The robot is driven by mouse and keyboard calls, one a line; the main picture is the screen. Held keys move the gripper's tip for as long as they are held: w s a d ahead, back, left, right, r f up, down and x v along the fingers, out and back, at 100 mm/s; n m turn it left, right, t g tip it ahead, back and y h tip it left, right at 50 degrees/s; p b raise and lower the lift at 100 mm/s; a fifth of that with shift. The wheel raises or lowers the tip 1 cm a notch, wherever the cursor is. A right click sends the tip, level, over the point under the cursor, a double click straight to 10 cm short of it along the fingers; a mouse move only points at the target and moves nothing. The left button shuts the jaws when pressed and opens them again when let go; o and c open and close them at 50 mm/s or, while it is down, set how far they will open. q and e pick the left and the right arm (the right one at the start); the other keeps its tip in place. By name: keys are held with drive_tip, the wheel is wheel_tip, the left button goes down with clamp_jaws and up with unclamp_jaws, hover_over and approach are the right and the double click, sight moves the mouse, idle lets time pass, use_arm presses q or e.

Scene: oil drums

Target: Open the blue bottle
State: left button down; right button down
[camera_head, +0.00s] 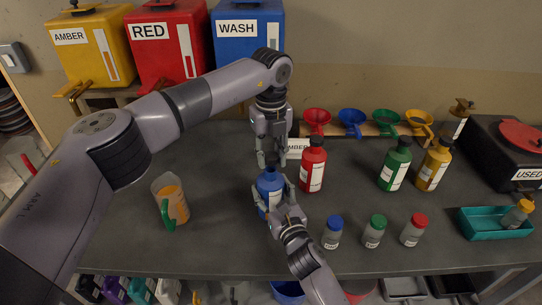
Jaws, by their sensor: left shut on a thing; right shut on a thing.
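The blue bottle (267,185) stands upright on the dark worktop near the middle, partly hidden by my grippers. My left gripper (270,157) comes down from above and is shut on the dark cap at the bottle's top. My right gripper (277,197) reaches up from the front and is shut on the bottle's body. The fingers hide most of the cap and part of the label. I cannot tell whether the cap is loose.
A red bottle (312,168) stands close on the right; green (395,166) and yellow (434,167) bottles are farther right. Small capped jars (332,234) stand in front. A measuring jug (171,202) is left. Funnels (351,119) are behind. A teal tray (482,222) is far right.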

sight(271, 155)
use_arm(q)
drive_tip(key=shift+r, duration=1.85)
use_arm(e)
drive_tip(key=shift+c, duration=2.2)
unclamp_jaws()
